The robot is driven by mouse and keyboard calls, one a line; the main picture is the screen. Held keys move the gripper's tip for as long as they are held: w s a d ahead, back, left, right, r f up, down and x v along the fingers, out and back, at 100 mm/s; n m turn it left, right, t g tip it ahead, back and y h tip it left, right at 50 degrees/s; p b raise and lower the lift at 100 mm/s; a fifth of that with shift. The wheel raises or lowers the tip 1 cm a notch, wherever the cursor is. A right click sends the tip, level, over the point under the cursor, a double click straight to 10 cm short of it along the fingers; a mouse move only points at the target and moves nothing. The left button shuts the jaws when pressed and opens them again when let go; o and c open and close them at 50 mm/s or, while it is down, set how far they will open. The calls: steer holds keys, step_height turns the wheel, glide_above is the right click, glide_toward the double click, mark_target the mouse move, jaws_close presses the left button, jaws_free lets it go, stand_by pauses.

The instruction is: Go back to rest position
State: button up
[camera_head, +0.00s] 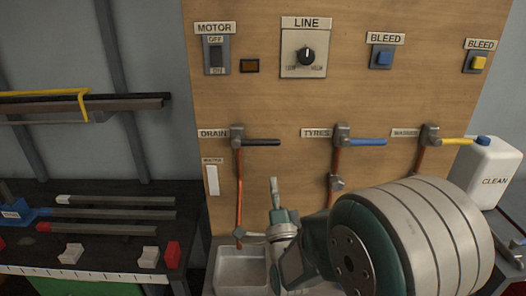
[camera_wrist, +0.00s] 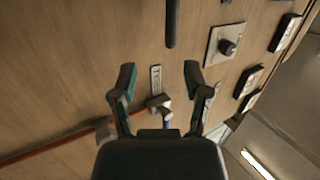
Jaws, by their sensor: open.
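My gripper (camera_head: 275,205) is low in front of the wooden panel (camera_head: 270,100) in the head view, left of my bulky arm link. The tyres valve (camera_head: 343,136) has a blue handle pointing right, and the drain valve (camera_head: 237,134) has a black handle pointing right. A valve (camera_wrist: 158,102) and its label (camera_wrist: 155,78) show behind the fingers in the wrist view. Whether the gripper touches the panel cannot be told.
A metal tray (camera_head: 240,270) is below the panel, partly hidden by my arm. A white CLEAN jug (camera_head: 487,170) stands at right. A dark bench (camera_head: 100,195) with several bars is at left. The line knob (camera_head: 306,54) and motor switch (camera_head: 216,53) are higher up.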

steer(key=s+d+f+n+g+h, duration=0.1)
steer(key=s+d+n+g, duration=0.4)
steer(key=s, duration=0.7)
steer(key=s+d+f+n+g+h, duration=0.1)
steer(key=s+d+n+g, duration=0.4)
steer(key=s+n+g, duration=0.5)
steer(key=s+g+h, duration=0.1)
steer(key=s+g, duration=0.2)
steer(key=shift+f, duration=0.2)
steer(key=shift+w+d, duration=0.1)
